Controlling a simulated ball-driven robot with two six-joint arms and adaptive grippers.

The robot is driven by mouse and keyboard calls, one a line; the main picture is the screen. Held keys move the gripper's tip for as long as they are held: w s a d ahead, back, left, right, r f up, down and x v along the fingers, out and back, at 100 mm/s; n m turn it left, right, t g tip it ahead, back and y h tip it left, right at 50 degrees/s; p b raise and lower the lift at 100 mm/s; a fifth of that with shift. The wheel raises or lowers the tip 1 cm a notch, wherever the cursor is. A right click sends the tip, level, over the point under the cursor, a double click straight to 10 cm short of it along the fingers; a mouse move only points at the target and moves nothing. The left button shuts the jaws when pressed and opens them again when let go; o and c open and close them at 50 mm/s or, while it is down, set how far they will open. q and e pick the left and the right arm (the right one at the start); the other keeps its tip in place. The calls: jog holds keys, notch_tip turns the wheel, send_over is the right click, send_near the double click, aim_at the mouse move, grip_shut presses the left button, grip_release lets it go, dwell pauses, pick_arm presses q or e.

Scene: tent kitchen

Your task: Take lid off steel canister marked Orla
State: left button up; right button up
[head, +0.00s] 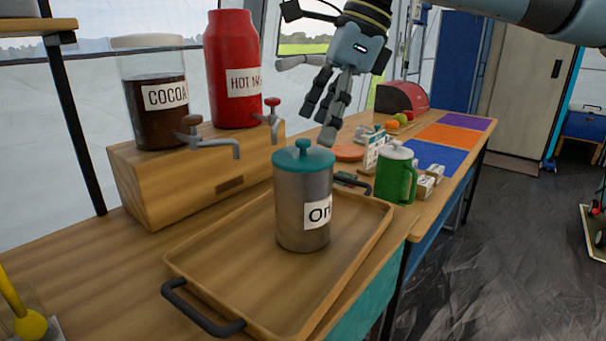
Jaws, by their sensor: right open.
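The steel canister (290,212) stands upright on a wooden tray (216,263). Its white label shows "Or", and the rest turns out of sight around the side. A teal lid (318,160) with a round knob sits on top of the canister. My right gripper (323,122) hangs above and slightly right of the lid, fingers pointing down, open and empty, apart from the lid. My left gripper is not in view.
A wooden box (160,193) behind the tray carries a cocoa jar (155,105) and a red dispenser (232,60), with taps reaching forward. A green jug (396,178) stands right of the tray. Coloured mats (448,136) lie farther along the counter.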

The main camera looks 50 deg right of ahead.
aim_at(306, 139)
jog(key=shift+w+a+f+b, duration=0.25)
jog(key=shift+f+b, duration=0.4)
jog(key=shift+w+a+p, duration=0.1)
jog(key=shift+a+p, duration=0.05)
jog(key=shift+p, duration=0.2)
jog(key=shift+w+a+f, duration=0.15)
jog(key=shift+f, duration=0.05)
jog(key=shift+x, duration=1.15)
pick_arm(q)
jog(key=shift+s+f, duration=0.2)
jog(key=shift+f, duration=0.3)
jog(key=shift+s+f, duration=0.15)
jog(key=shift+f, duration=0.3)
pick_arm(e)
jog(key=c, duration=1)
jog(key=shift+o, duration=0.2)
jog(key=shift+r, duration=0.15)
